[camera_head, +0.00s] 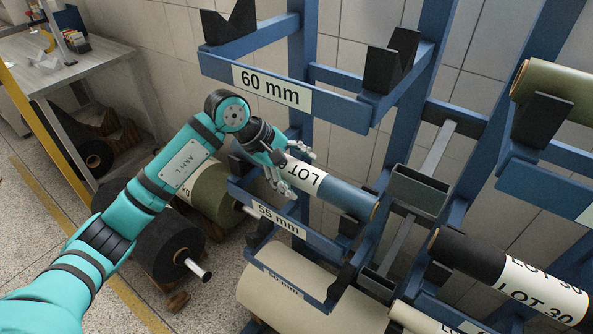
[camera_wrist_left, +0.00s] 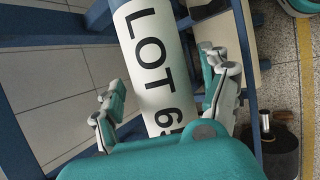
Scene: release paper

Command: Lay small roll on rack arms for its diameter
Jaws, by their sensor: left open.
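A small blue roll (camera_head: 345,193) with a white label reading "LOT" lies across the rack at the tier marked 55 mm (camera_head: 279,219). Its right end is near the rack's right arm of that tier; how its left end sits is hidden behind my gripper. My left gripper (camera_head: 297,170) is open at the roll's labelled left part. In the left wrist view the white label (camera_wrist_left: 152,65) reads "LOT 6" with the rest cut off, and it runs between the spread fingers, with visible gaps on both sides. My right gripper is not in view.
The 60 mm tier (camera_head: 270,84) above has empty black V-shaped cradles (camera_head: 230,32). A large cream roll (camera_head: 305,285) lies below, near a 50 mm sign. A black roll (camera_head: 470,258) labelled LOT 30 is at the right.

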